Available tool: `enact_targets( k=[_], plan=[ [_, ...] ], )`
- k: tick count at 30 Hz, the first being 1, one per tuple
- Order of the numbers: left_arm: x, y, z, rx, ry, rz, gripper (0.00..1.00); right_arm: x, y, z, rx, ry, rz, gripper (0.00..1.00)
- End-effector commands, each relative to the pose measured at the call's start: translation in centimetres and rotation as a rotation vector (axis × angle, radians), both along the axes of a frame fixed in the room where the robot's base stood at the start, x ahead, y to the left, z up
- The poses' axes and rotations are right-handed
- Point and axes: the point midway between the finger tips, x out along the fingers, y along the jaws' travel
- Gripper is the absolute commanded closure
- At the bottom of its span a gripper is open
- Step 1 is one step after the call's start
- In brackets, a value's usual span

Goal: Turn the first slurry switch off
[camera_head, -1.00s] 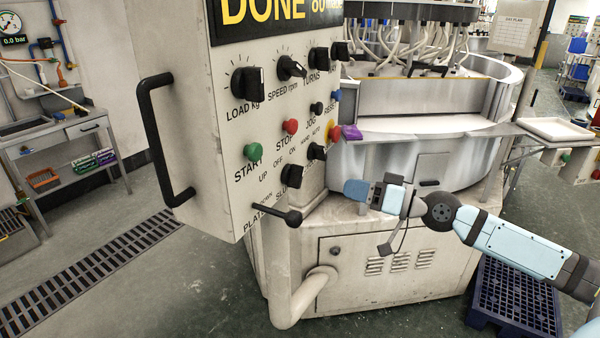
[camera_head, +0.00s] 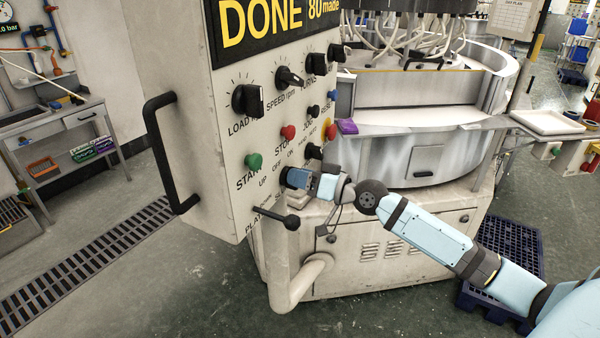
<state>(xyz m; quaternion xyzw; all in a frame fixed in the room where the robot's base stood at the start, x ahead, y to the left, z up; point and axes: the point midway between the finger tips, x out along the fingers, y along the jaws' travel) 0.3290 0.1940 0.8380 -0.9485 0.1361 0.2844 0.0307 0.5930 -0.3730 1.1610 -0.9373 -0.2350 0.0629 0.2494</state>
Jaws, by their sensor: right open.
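The grey control panel (camera_head: 205,120) fills the left centre. The slurry switch, a black rotary knob in its lower part under the OFF and ON marks, is largely hidden by my right gripper (camera_head: 294,178). This gripper is at the knob's place, close to the panel face. It is open; whether its fingers touch the knob cannot be told. The knob's present setting cannot be read. My left gripper is not in view.
A green START button (camera_head: 253,160), a red STOP button (camera_head: 288,132) and a second small black knob (camera_head: 313,151) sit near the gripper. A black lever (camera_head: 283,219) sticks out below.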

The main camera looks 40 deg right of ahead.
Motion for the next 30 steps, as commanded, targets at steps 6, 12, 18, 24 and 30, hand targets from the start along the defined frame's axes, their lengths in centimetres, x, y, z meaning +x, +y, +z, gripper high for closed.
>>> enact_targets(
  k=[6, 12, 18, 24, 30],
  plan=[
    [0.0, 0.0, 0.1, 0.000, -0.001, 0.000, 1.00, 0.3, 0.2, 0.0, -0.001, 0.000, 0.001, 0.57],
    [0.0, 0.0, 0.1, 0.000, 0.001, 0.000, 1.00, 0.3, 0.2, 0.0, -0.001, -0.001, 0.001, 0.74],
    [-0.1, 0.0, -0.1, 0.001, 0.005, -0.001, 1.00, 0.3, 0.2, 0.0, 0.000, 0.000, 0.001, 1.00],
    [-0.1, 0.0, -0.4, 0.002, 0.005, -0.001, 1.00, 0.3, 0.2, -0.1, -0.014, -0.008, 0.001, 1.00],
    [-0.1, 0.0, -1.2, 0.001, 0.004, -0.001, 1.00, 0.3, 0.2, -0.2, -0.081, -0.043, 0.000, 1.00]
  ],
)
